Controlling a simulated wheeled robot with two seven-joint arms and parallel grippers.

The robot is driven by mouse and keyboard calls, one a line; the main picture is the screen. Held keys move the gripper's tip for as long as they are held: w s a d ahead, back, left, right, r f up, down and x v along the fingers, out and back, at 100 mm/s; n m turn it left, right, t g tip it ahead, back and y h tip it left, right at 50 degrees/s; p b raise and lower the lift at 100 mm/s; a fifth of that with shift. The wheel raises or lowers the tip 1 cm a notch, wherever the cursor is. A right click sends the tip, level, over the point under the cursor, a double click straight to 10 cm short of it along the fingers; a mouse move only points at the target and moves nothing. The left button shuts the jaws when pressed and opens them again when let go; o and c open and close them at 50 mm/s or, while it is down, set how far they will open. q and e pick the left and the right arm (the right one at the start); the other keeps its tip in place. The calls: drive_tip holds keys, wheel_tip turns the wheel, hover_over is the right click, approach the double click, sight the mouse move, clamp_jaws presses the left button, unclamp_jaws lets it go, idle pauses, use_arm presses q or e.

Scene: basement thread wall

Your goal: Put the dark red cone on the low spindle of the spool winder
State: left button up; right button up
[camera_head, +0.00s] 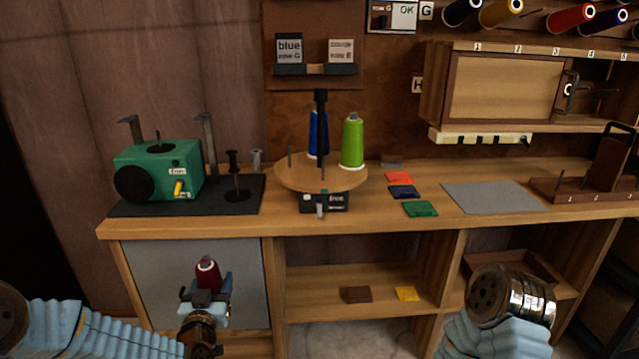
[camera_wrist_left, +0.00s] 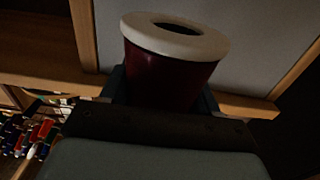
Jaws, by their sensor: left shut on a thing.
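The dark red cone (camera_head: 207,274) is upright in my left gripper (camera_head: 206,292), in front of the grey cabinet panel and below the worktop. In the left wrist view the cone (camera_wrist_left: 165,75) shows its pale ring-shaped end, with my left gripper's fingers (camera_wrist_left: 162,92) on both sides of it. The green spool winder (camera_head: 158,170) stands on a dark mat at the left of the worktop, above the cone. A short spindle rises from its top (camera_head: 158,143); a taller dark spindle (camera_head: 234,178) stands on the mat beside it. My right gripper is out of view.
A round wooden turntable (camera_head: 290,178) holds a blue cone (camera_head: 318,133) and a green cone (camera_head: 352,142), right of the winder. Two upright metal brackets (camera_head: 209,145) stand by the winder. The worktop's front edge (camera_head: 180,228) lies above the held cone. Coloured cards lie further right.

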use_arm(q)
drive_tip(key=shift+f, duration=0.2)
drive_tip(key=shift+d+f, duration=0.15)
drive_tip(key=shift+d, duration=0.15)
drive_tip(key=shift+d+f, duration=0.15)
drive_tip(key=shift+f, duration=0.3)
drive_tip(key=shift+r, duration=0.15)
